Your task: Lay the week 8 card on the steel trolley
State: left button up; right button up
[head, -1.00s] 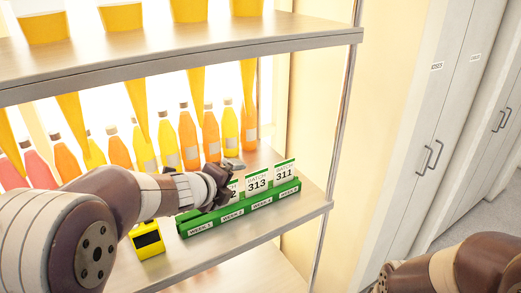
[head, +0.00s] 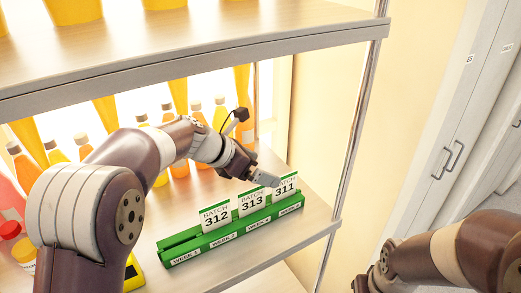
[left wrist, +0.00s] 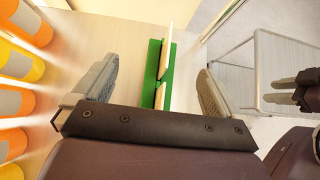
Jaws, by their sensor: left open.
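A green card holder (head: 232,235) stands on the shelf, its front labelled by week; the rightmost label is too small to read surely. White, green-topped cards stand in it: batch 312 (head: 215,218), batch 313 (head: 252,203) and batch 311 (head: 286,188) at the right end. My left gripper (head: 252,150) is open and empty, behind and above the right-hand cards, one finger by card 311. In the left wrist view, cards seen edge-on (left wrist: 166,48) lie between its spread fingers. A pale, metal-framed surface (left wrist: 285,65), probably the steel trolley, shows at right. My right gripper (head: 375,281) is partly visible.
Juice bottles (head: 55,150) stand behind and left of the holder. An upper shelf (head: 190,62) hangs above, with a steel post (head: 358,120) at right. A yellow device (head: 134,274) is partly hidden by my left arm. Tall cabinets (head: 470,110) stand further right.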

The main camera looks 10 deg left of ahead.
pick_arm(q)
jog(key=b, duration=0.2)
send_over(280, 198)
jog(key=f, duration=0.5)
jog(key=shift+w+f, duration=0.15)
jog(key=shift+w, duration=0.25)
jog(key=shift+s+r, duration=0.2)
jog(key=shift+s, duration=0.3)
jog(key=shift+w+f, duration=0.15)
jog(key=shift+w, duration=0.15)
jog(key=c, duration=1.4)
grip_shut()
jog(key=shift+s, duration=0.15)
pick_arm(e)
jog(key=shift+s+f, duration=0.75)
